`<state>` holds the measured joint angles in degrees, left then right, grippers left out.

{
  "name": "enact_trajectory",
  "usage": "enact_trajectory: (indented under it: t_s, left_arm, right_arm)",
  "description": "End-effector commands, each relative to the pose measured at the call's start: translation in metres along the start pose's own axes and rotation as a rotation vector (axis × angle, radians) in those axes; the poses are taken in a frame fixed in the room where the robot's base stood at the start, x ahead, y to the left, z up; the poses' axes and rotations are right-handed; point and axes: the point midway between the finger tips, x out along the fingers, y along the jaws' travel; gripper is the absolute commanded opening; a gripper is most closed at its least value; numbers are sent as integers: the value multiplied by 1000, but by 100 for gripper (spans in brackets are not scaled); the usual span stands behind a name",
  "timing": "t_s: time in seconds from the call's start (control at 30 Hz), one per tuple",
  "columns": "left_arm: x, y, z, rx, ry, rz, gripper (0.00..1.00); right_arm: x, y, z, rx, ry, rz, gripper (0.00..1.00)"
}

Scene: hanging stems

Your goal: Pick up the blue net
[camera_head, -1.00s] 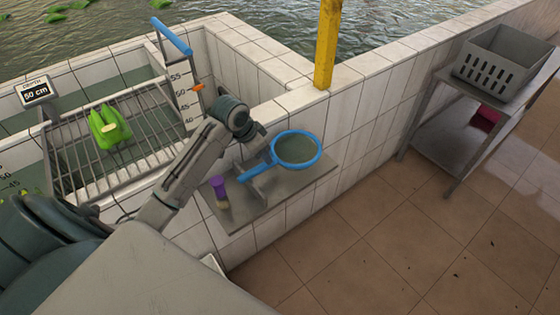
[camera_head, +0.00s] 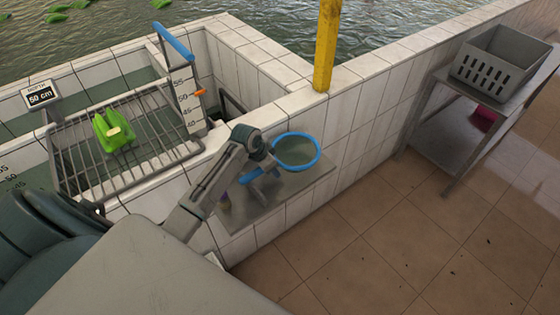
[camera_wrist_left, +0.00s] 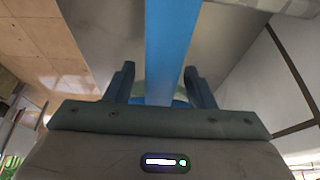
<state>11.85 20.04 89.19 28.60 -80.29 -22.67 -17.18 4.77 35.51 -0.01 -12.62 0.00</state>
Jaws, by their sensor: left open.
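The blue net (camera_head: 297,151) has a round blue hoop with dark mesh and lies at the right end of a grey metal shelf (camera_head: 268,201) on the tiled wall. Its blue handle points toward the lower left and is partly hidden by my arm. My left gripper (camera_head: 265,177) is over the handle, beside the hoop. In the left wrist view the flat blue handle (camera_wrist_left: 168,45) runs between the two fingers of my left gripper (camera_wrist_left: 160,85). The fingers are apart, with gaps on both sides of the handle. My right gripper is not in view.
A purple-handled object (camera_head: 224,198) on the shelf is mostly hidden by my arm. A wire rack (camera_head: 75,150) holding a green item (camera_head: 114,131) lies left. A yellow post (camera_head: 327,45) rises behind the net.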

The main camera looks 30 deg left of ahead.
Motion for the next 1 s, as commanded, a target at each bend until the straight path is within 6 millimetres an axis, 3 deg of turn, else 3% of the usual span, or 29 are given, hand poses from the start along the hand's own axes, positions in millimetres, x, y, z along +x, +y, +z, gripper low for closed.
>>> enact_trajectory:
  t_s: [0.17, 0.43, 0.77, 1.0]
  left_arm:
    - [1, 0, 0, 0, 0, 0, 49]
    - [0, 0, 0, 0, 0, 0, 0]
    - [-5, 0, -3, 2, 2, -1, 0]
    - [-44, -1, -20, 3, 6, -4, 0]
  right_arm:
    - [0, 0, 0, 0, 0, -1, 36]
    - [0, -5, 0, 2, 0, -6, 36]
    - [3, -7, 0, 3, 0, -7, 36]
    - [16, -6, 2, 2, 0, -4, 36]
